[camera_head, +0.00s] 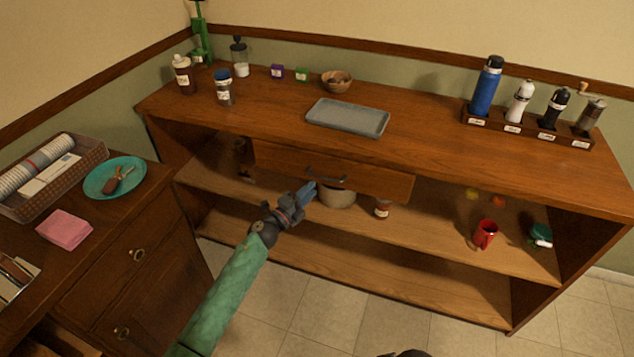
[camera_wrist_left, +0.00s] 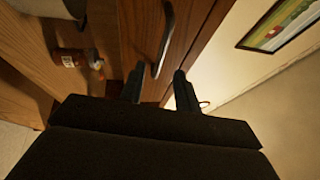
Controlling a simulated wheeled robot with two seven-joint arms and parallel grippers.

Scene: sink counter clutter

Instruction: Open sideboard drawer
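The sideboard (camera_head: 270,108) is a long brown wooden piece against the back wall. Its drawer (camera_head: 383,184) sits under the top, and its front looks flush, with no visible gap. A dark bar handle (camera_head: 326,179) is on the drawer front. My left gripper (camera_head: 309,191) is open at the handle's left part, in front of the drawer. In the left wrist view, the two fingertips (camera_wrist_left: 157,80) stand apart, with one end of the handle (camera_wrist_left: 165,40) between or just ahead of them; contact is unclear. My right gripper does not show.
On the top are a grey tray (camera_head: 347,117), a wooden bowl (camera_head: 336,82) and a bottle rack (camera_head: 530,131). Below the drawer are a pot (camera_head: 338,198) and a small jar (camera_head: 382,209); a red mug (camera_head: 485,234) stands right. A side cabinet (camera_head: 140,255) is at left.

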